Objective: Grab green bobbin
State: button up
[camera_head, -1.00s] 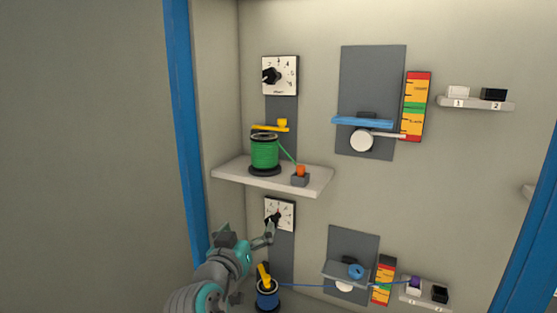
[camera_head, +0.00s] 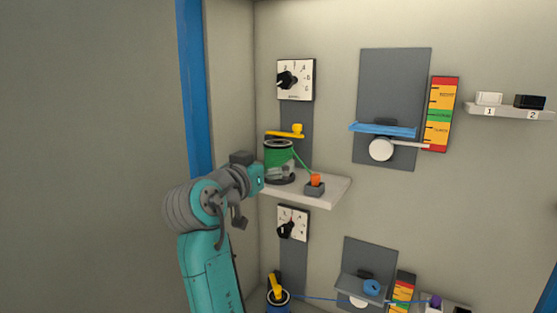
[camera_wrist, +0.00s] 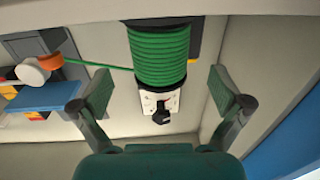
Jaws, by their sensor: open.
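The green bobbin (camera_head: 279,149) stands upright on the upper grey shelf (camera_head: 325,193). Its green cable runs right to an orange plug (camera_head: 315,179) in a grey block. My gripper (camera_head: 270,175) is at the shelf's left end, close to the bobbin, and overlaps its lower part in the head view. In the wrist view the green bobbin (camera_wrist: 160,50) is centred ahead of my open gripper (camera_wrist: 163,92). One finger is on each side, with gaps to the bobbin. The jaws are empty. The wrist view appears upside down, with the shelf at the top edge.
A yellow arm (camera_head: 286,134) sits just above the bobbin. A dial (camera_head: 296,80) is above it and another dial (camera_head: 292,223) is below the shelf. A blue bar (camera_head: 382,129) is to the right. A blue pillar (camera_head: 190,80) stands left.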

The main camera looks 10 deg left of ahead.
aim_at(278, 156)
jog(key=shift+x, duration=2.7)
jog(key=c, duration=1.3)
jog(key=shift+r, duration=0.1)
jog(key=shift+c, duration=0.2)
